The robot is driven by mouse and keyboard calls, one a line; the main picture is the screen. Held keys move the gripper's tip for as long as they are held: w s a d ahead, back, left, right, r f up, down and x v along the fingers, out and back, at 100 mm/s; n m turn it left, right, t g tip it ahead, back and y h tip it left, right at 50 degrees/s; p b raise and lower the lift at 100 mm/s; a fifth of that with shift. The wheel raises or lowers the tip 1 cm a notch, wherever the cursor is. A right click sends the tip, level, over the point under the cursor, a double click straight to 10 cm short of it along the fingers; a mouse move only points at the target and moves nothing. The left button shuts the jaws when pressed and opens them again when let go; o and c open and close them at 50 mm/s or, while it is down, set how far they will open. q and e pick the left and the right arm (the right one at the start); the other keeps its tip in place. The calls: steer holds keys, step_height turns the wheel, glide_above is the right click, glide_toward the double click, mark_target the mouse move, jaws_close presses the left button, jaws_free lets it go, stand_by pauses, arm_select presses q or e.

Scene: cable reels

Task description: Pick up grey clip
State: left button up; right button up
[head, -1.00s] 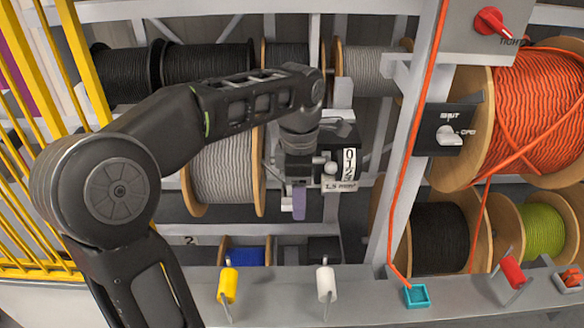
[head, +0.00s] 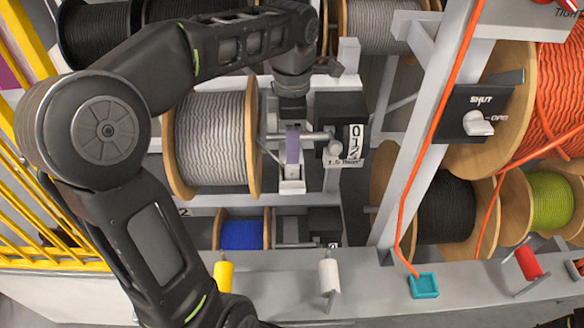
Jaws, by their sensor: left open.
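A pale grey-white clip (head: 330,275) stands on the front rail; it looks like the grey clip. My left gripper (head: 292,148) is well above and behind it in the picture, beside the counter unit and apart from the clip. The gripper is open, seen from behind, and its far side is hidden. A purple strip shows at its tip; I cannot tell whether that is a finger or something behind. My right gripper is out of view.
A yellow clip (head: 223,274) and a red clip (head: 529,262) stand along the same rail (head: 380,293). A teal square holder (head: 424,286) has the orange cable running to it. A grey cable reel (head: 212,140) and a black counter unit (head: 342,118) flank my gripper.

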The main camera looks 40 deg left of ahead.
mark_target(292, 171)
arm_select(q)
steer(key=shift+f, duration=0.5)
steer(key=shift+f+p, duration=0.7)
steer(key=shift+f, duration=1.95)
steer(key=shift+c, duration=0.4)
jaws_close()
